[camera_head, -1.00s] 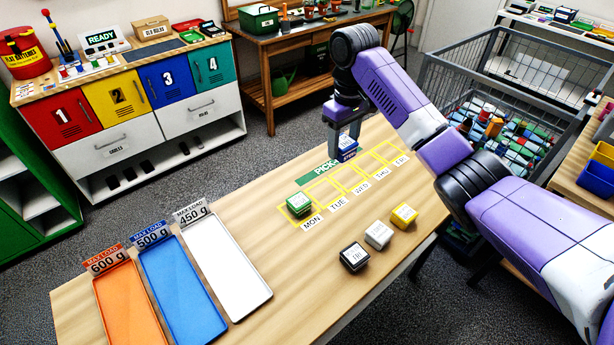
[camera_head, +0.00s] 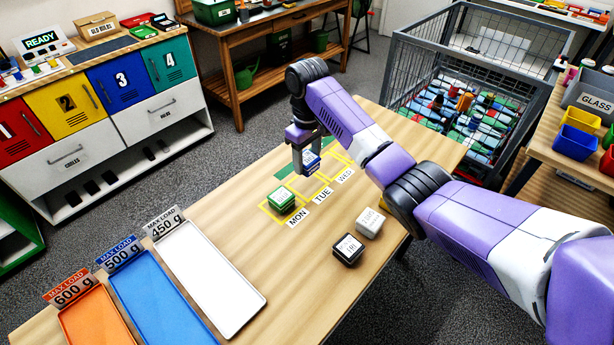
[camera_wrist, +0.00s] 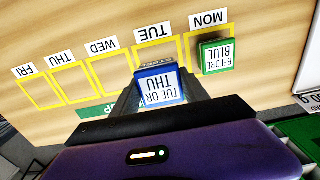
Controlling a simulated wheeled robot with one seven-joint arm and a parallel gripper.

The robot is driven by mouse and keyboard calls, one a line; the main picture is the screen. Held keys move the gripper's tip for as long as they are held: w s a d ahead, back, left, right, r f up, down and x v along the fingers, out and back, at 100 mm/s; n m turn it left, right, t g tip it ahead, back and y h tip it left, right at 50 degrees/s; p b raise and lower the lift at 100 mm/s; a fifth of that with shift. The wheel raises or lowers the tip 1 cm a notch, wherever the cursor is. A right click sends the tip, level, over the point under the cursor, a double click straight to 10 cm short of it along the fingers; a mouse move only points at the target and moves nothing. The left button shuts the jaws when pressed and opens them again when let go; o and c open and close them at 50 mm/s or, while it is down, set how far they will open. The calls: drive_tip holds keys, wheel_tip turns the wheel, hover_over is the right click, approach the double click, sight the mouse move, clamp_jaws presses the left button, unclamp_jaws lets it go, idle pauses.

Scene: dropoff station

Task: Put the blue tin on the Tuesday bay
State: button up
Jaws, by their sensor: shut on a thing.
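The blue tin (camera_head: 312,159) is between the fingers of my gripper (camera_head: 306,165), which is shut on it. In the wrist view the blue tin (camera_wrist: 160,88) shows a white label reading "TUE OR THU". It overlaps the near edge of the yellow-outlined Tuesday bay (camera_wrist: 162,53), beside the TUE label (camera_wrist: 153,31). The visible part of that bay is empty. Whether the tin touches the table is hard to tell. In the head view my gripper and arm partly hide the bays. A green tin (camera_head: 282,198), labelled "BEFORE BLUE", sits in the Monday bay, left of the blue tin.
A black tin (camera_head: 348,248) and a white tin (camera_head: 370,222) stand in front of the day labels. White (camera_head: 215,280), blue (camera_head: 165,310) and orange (camera_head: 95,320) trays lie at the table's left. The Wednesday bay (camera_wrist: 108,68) looks empty in the wrist view.

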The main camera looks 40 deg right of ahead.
sight(307, 185)
drive_tip(key=shift+f, duration=3.15)
drive_tip(key=shift+f, duration=0.1)
drive_tip(key=o, duration=1.4)
drive_tip(key=shift+c, duration=0.2)
wheel_tip(307, 185, up, 12)
drive_tip(key=shift+r+b, duration=0.1)
drive_tip(key=shift+b, duration=0.25)
